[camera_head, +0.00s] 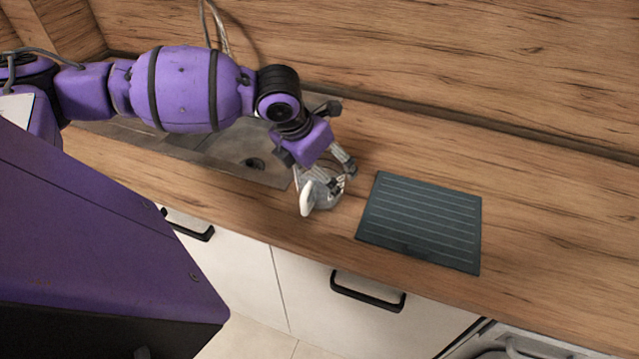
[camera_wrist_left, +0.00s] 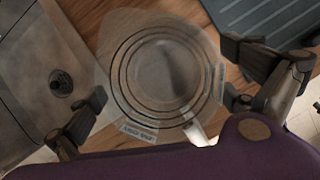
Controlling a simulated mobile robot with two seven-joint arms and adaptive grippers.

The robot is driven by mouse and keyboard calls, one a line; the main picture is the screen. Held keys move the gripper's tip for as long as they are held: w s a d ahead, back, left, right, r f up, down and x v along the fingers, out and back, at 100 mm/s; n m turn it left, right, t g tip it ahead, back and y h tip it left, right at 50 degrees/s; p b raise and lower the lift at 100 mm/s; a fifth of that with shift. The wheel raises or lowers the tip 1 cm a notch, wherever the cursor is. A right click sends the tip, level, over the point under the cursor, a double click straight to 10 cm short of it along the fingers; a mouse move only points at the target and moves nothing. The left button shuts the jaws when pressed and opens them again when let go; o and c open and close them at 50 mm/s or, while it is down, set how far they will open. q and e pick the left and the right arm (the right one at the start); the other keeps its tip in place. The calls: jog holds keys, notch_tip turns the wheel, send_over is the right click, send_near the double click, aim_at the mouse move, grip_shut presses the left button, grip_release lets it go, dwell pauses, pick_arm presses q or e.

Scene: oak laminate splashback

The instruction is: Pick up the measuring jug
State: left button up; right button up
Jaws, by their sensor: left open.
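The measuring jug (camera_head: 325,200) is clear, with a pale handle (camera_head: 306,200) facing the front edge. It stands on the wooden worktop between the sink and a dark ridged mat. In the left wrist view the jug (camera_wrist_left: 168,72) is seen from above, with round rings and small labels on it. My left gripper (camera_head: 327,177) is open and right over the jug, its fingers partly covering it. In the left wrist view its fingers (camera_wrist_left: 166,88) lie on either side of the jug. I cannot tell whether they touch it. My right gripper is out of view.
The dark ridged mat (camera_head: 420,221) lies close to the right of the jug. A metal sink (camera_head: 225,152) is to the left, partly behind my arm. The wooden splashback (camera_head: 450,60) rises behind. White drawers with black handles (camera_head: 368,291) are below the front edge.

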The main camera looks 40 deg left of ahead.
pick_arm(q)
jog(key=shift+x, duration=1.2)
jog(key=shift+w+f, duration=0.1)
jog(key=shift+f, duration=0.1)
jog(key=shift+c, duration=0.9)
jog(key=c, duration=1.1)
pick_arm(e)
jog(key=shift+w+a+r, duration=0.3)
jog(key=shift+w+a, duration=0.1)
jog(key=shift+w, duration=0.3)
pick_arm(q)
jog(key=shift+r, duration=0.1)
